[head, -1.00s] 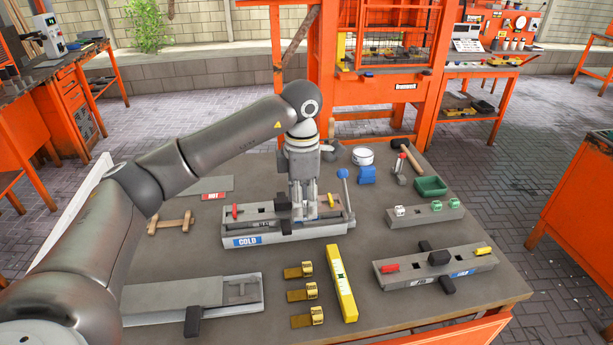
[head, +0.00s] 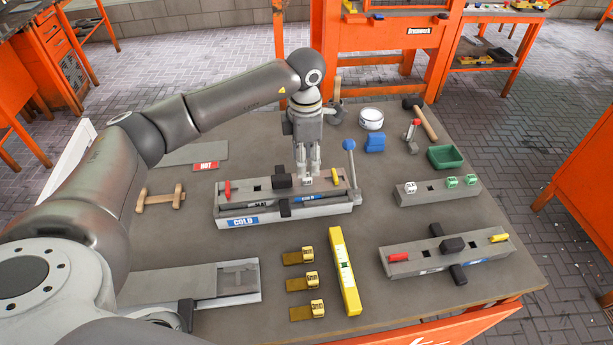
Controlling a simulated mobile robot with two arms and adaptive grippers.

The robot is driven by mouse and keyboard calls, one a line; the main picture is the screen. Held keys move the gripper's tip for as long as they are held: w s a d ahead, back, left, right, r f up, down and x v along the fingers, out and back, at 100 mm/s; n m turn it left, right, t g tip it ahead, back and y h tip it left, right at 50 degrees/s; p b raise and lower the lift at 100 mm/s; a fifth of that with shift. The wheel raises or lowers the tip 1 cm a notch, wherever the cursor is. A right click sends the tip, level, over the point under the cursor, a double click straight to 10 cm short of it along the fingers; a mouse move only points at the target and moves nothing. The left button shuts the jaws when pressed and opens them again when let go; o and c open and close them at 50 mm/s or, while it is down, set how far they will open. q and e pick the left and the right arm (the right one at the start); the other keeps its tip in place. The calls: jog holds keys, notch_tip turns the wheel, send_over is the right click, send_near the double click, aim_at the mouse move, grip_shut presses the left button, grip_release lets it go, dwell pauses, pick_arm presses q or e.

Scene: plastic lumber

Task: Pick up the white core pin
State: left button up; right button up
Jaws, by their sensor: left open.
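My left gripper (head: 307,170) points straight down, open, above the right half of the long grey mould block in the tray labelled COLD (head: 286,211). A small white piece with a dark mark (head: 307,182) shows at the block's top, just under the fingertips; I cannot tell whether the fingers touch it. Another white piece (head: 411,187) sits at the left end of the grey holder (head: 432,194) on the right, beside two green ones (head: 452,181). I cannot tell which white piece is the core pin. My right gripper is not in view.
A red pin (head: 227,188) stands in the block's left end. A blue-knobbed lever (head: 349,146) rises close right of the gripper. A yellow level (head: 344,271) and several brass clips (head: 302,283) lie in front. A second grey block (head: 446,251) lies at front right.

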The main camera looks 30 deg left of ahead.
aim_at(307, 182)
pick_arm(q)
jog(key=f, duration=0.1)
jog(key=f+p, duration=0.2)
jog(key=f, duration=0.1)
jog(key=shift+s+d, duration=0.25)
jog(key=shift+s, duration=0.05)
jog(key=shift+f, duration=0.3)
jog(key=shift+w+f, duration=0.1)
jog(key=shift+f, duration=0.05)
jog(key=shift+c, duration=0.4)
grip_shut()
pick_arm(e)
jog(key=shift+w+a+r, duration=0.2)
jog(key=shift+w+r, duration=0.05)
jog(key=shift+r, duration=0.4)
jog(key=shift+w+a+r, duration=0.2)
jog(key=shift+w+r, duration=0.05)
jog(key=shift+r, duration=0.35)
